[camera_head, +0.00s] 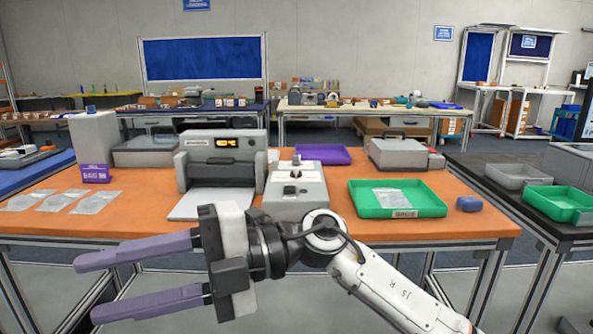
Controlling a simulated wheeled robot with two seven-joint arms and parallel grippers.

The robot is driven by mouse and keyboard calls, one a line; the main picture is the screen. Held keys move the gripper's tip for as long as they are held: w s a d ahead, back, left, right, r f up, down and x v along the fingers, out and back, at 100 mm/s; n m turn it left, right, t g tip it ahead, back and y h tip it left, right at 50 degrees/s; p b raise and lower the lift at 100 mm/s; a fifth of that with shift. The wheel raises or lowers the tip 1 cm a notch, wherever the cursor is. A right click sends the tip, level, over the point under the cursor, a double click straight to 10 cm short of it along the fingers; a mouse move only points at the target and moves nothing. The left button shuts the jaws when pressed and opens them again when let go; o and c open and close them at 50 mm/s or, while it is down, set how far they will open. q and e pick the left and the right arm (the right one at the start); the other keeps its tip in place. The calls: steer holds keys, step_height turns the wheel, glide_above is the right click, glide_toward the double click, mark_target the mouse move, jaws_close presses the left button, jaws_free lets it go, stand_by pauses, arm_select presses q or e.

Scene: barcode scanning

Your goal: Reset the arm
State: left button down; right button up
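My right gripper (140,278) shows in the head view, its arm coming in from the lower right. Its two long purple fingers point left and stand well apart, with nothing between them. It is in front of the orange table (135,210), near the table's front edge. My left gripper is not in view. A grey scanner-like machine (298,192) stands on the table behind my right wrist. A green tray (430,201) to the right holds a clear bag with a barcode label (391,198).
A printer (222,160) with a lit display stands at the table's middle. Several clear bags (97,203) lie at the left. A purple tray (320,153), a grey case (400,152) and a small blue object (469,204) are also on the table. A black table (490,198) adjoins at right.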

steer(key=w+d+f+m+t+y+p, duration=0.2)
steer(key=w+d+m+t+y, duration=0.55)
steer(key=m+t, duration=0.8)
steer(key=w+d+f+m+t+h, duration=0.3)
steer(key=d+f+m+t+h, duration=0.1)
steer(key=d+f+m+h, duration=0.25)
steer(key=w+d+f+m+t+h, duration=0.3)
steer(key=d+f+m+t+h, duration=0.25)
steer(key=f+m, duration=0.2)
steer(key=s+d+f+m+g+h+p, duration=0.1)
steer(key=s+d+f+m+g+h, duration=0.2)
steer(key=f, duration=0.5)
steer(key=s+d+f+m+g+h+p, duration=0.1)
steer(key=s+d+f+m+h, duration=0.1)
steer(key=s+d+f+h, duration=0.45)
steer(key=s+d+f+m+g, duration=0.1)
steer(key=s+d+f+g, duration=0.2)
steer(key=s+f, duration=0.3)
steer(key=s+d+f+m+g, duration=0.1)
steer(key=s+d+f+g, duration=0.1)
steer(key=s+f, duration=0.5)
steer(key=shift+d+f+g, duration=0.4)
steer(key=shift+f+g, duration=0.1)
steer(key=shift+f, duration=0.05)
steer(key=shift+s, duration=0.1)
